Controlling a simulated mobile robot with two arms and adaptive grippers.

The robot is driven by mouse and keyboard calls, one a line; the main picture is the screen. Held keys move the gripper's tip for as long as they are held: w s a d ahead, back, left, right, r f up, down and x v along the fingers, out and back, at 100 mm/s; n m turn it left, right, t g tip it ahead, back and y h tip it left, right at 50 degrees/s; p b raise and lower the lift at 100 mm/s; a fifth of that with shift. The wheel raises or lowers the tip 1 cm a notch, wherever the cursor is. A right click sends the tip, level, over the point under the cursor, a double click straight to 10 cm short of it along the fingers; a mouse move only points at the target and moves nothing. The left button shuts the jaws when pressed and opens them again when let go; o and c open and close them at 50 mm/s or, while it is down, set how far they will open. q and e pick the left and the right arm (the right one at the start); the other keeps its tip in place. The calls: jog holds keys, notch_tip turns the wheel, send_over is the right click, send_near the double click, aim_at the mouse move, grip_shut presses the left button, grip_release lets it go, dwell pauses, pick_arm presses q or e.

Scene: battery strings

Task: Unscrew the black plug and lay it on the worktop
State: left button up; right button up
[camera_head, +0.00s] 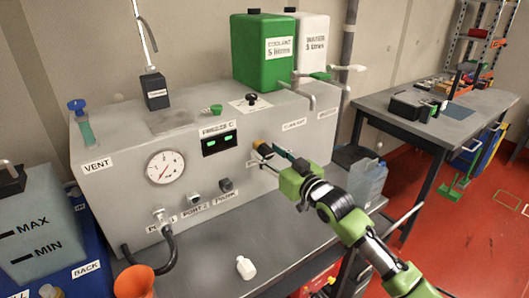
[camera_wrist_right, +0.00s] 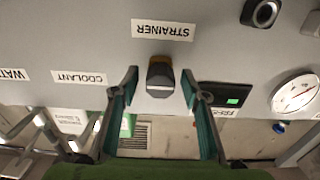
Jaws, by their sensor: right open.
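A dark plug with an ochre part (camera_head: 262,148) sits in the front of the grey cabinet (camera_head: 110,205). In the right wrist view this plug (camera_wrist_right: 160,74) is below the upside-down STRAINER label, still in the panel. My right gripper (camera_wrist_right: 160,84) is open, with one finger on each side of the plug and gaps between. My right gripper (camera_head: 273,157) also shows in the head view, close to the panel, partly hiding the plug. Two more dark fittings (camera_head: 226,184) (camera_head: 194,199) are lower on the panel. The worktop (camera_head: 215,255) lies below the cabinet. My left gripper is not in view.
A small white bottle (camera_head: 245,267) and an orange funnel (camera_head: 134,282) are at the worktop's front. A black hose (camera_head: 170,248) hangs from a port on the left. A gauge (camera_head: 165,167) and green display (camera_head: 219,142) are on the panel. Bare worktop lies around the bottle.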

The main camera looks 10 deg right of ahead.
grip_shut()
jog(key=n, duration=0.3)
jog(key=shift+r+p, duration=0.1)
jog(key=shift+p, duration=0.2)
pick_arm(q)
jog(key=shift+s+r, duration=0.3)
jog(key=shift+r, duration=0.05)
pick_arm(e)
jog(key=n, duration=0.2)
jog(key=shift+n, duration=0.4)
jog(key=shift+n, duration=0.5)
jog(key=shift+n+p, duration=0.45)
jog(key=shift+n, duration=0.55)
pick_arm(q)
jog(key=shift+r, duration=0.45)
pick_arm(e)
jog(key=n, duration=0.2)
jog(key=shift+s+n, duration=0.1)
jog(key=shift+n, duration=0.3)
